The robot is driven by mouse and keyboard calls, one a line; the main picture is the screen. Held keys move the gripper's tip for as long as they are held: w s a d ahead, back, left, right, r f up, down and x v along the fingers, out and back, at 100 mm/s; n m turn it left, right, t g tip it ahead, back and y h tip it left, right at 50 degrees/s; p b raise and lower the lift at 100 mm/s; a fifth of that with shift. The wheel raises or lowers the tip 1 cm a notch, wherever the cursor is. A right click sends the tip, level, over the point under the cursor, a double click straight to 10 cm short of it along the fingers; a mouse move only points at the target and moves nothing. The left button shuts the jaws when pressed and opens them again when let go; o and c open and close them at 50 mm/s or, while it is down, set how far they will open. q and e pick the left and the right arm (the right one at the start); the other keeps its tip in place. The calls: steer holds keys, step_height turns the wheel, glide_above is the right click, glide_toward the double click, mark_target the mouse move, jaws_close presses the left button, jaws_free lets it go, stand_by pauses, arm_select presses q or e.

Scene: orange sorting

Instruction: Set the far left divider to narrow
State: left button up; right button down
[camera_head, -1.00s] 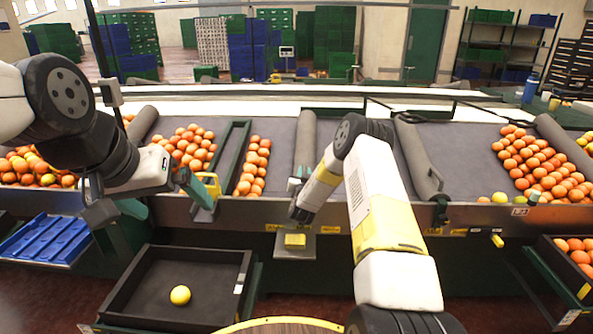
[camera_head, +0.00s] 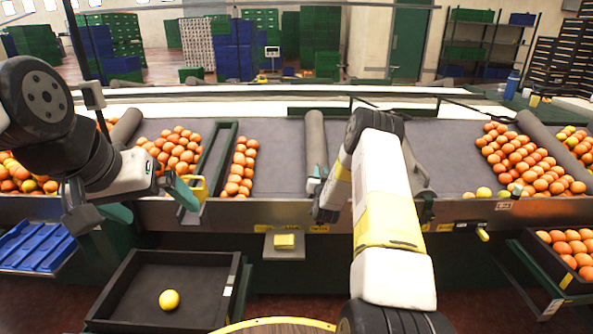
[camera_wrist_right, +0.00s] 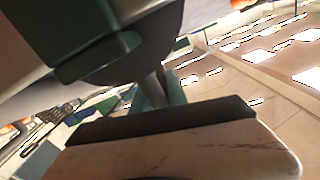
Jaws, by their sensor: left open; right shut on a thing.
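Several grey padded dividers cross the belt. The leftmost (camera_head: 127,124) shows behind my left arm, at the left of the orange piles. A middle grey divider (camera_head: 315,140) stands right of a green frame (camera_head: 222,142). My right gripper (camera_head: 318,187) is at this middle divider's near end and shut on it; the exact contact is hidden.
Another grey divider (camera_head: 417,168) is partly hidden behind my right arm. Oranges lie left and right of the green frame and at the far right. A black tray (camera_head: 125,262) with one yellow fruit (camera_head: 169,299) stands below. The belt (camera_head: 277,160) before the middle divider is bare.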

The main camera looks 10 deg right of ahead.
steer(key=shift+d, duration=0.25)
steer(key=c, duration=1.4)
jaws_free()
steer(key=shift+o, duration=0.2)
steer(key=shift+s, duration=0.1)
steer(key=shift+s+a, duration=0.15)
steer(key=shift+s, duration=0.15)
steer(key=s, duration=0.3)
steer(key=s+a, duration=0.1)
steer(key=s, duration=0.3)
steer(key=shift+a, duration=0.15)
